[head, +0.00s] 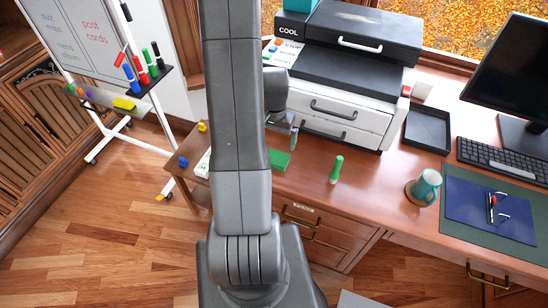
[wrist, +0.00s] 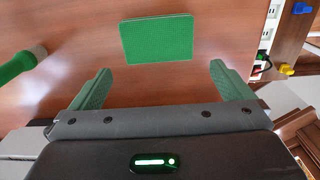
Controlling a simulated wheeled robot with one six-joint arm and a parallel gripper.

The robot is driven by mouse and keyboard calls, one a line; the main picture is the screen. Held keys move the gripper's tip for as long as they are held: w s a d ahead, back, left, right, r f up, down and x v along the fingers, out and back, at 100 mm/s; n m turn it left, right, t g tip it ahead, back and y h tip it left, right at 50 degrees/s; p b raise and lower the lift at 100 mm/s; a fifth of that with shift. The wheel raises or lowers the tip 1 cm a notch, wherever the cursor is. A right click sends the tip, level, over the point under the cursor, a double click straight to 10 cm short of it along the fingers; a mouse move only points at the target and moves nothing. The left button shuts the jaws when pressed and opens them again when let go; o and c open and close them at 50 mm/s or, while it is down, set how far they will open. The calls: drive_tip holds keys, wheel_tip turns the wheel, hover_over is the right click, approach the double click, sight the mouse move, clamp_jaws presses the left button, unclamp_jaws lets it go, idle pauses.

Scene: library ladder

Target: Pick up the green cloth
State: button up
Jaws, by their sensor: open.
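The green cloth (wrist: 157,40) is a small flat square lying on the brown wooden desk. In the wrist view it is ahead of my gripper (wrist: 160,76), between the lines of the two green fingers and apart from them. My gripper is open and empty. In the head view the cloth (head: 281,159) shows just right of my arm, near the desk's left end, and its left part may be hidden by the arm. My gripper (head: 293,138) is partly in view there, close to the cloth.
A mug (head: 424,188), black tray (head: 428,130) and blue folder (head: 480,205) are farther right. A power strip (wrist: 270,30) with plugs lies at the left end in the head view.

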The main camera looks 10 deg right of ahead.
sight(275, 154)
drive_tip(key=shift+s+f+p, duration=0.15)
drive_tip(key=shift+f+p, duration=0.6)
drive_tip(key=shift+f, duration=3.05)
drive_tip(key=c, duration=0.8)
drive_tip(key=shift+o, duration=0.2)
wheel_tip(275, 154, up, 9)
drive_tip(key=shift+r+b, duration=0.1)
drive_tip(key=shift+b, duration=0.55)
drive_tip(key=shift+r, duration=0.2)
drive_tip(key=w+a+f+n, duration=0.1)
drive_tip(key=w+a+n, duration=0.1)
drive_tip(key=w+a, duration=0.1)
drive_tip(key=w+a+f+n, duration=0.2)
drive_tip(key=w+a, duration=0.1)
drive_tip(key=a, duration=0.2)
drive_tip(key=w+a+f+n, duration=0.2)
drive_tip(key=a, duration=0.3)
drive_tip(key=shift+w+f+n, duration=0.1)
drive_tip(key=shift+w+n, duration=0.3)
